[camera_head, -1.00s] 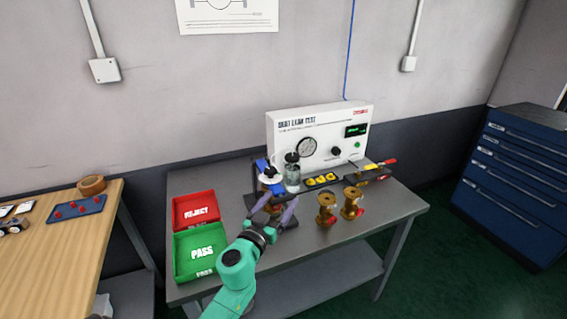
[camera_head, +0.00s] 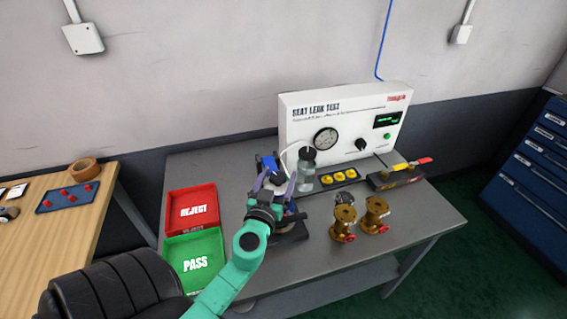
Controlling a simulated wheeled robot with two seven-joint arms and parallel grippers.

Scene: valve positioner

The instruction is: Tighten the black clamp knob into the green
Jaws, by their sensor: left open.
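My left gripper (camera_head: 277,183), with purple fingers on a teal arm, is open at the blue and black clamp fixture (camera_head: 266,161) in the middle of the bench. Its fingers point away from me and stand in front of the fixture, one on each side of a pale part. I cannot tell whether they touch it. The black clamp knob cannot be made out; the gripper covers much of the fixture. The white seat leak test panel (camera_head: 300,107) stands behind, with a round gauge (camera_head: 326,138) and a green-lit display (camera_head: 386,119). My right gripper is not in view.
A jar (camera_head: 306,173) stands right of the fixture. Two brass valves (camera_head: 343,222) (camera_head: 375,214) stand at the bench's front right. A red REJECT tray (camera_head: 192,208) and a green PASS tray (camera_head: 195,260) lie left. A red-handled tool (camera_head: 400,172) lies right.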

